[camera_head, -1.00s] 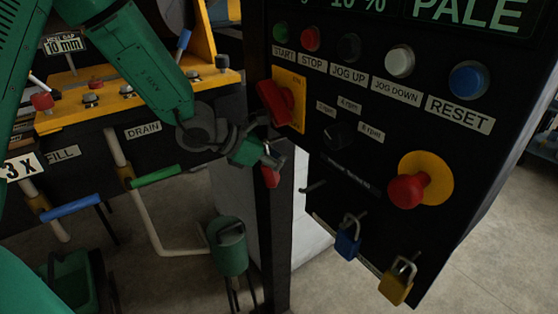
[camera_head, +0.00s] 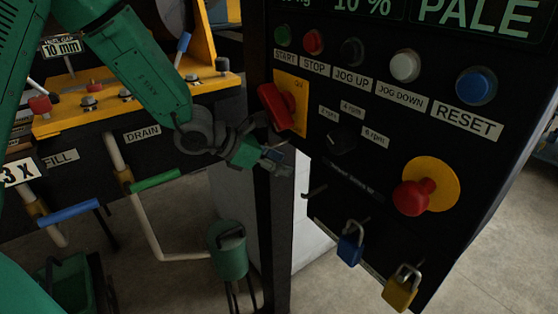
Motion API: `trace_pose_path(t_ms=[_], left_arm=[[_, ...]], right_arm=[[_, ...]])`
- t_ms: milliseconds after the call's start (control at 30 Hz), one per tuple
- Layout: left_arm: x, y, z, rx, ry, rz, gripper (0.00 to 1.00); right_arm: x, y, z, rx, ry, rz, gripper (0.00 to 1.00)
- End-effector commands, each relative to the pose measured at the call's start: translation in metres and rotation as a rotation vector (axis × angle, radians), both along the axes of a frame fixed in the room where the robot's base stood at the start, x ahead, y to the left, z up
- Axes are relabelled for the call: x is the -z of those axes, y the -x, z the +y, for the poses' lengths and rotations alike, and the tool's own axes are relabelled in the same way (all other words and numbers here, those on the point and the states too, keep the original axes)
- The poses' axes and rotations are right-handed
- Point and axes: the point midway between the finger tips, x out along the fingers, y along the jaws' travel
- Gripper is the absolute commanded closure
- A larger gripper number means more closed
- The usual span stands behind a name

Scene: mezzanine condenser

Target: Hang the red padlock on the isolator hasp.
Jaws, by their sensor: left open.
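The isolator is a red rotary handle (camera_head: 276,106) on a yellow plate (camera_head: 292,92) at the left of the black control panel. I cannot make out its hasp clearly. My left gripper (camera_head: 280,162) is open, just below the isolator and in front of the panel's left edge. I see nothing between its fingers. The red padlock does not show now; I cannot tell whether it is hidden or has fallen. My right gripper is not in view.
A blue padlock (camera_head: 350,248) and a yellow padlock (camera_head: 400,291) hang along the panel's lower edge, beside an empty peg (camera_head: 315,192). The red emergency button (camera_head: 411,198) juts out.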

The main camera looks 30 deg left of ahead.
Motion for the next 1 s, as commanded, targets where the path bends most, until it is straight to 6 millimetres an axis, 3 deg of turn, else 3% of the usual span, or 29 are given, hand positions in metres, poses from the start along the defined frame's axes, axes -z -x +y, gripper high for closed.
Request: trace_pose_path(t_ms=[167,600,1000], left_arm=[[-0.011,0.010,0.008,-0.003,0.001,-0.005,0.56],[-0.061,0.062,0.036,-0.001,-0.011,-0.005,0.56],[-0.070,0.076,0.050,0.000,-0.008,0.000,0.56]], right_arm=[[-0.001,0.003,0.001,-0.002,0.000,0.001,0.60],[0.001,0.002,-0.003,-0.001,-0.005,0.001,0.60],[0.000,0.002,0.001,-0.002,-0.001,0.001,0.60]])
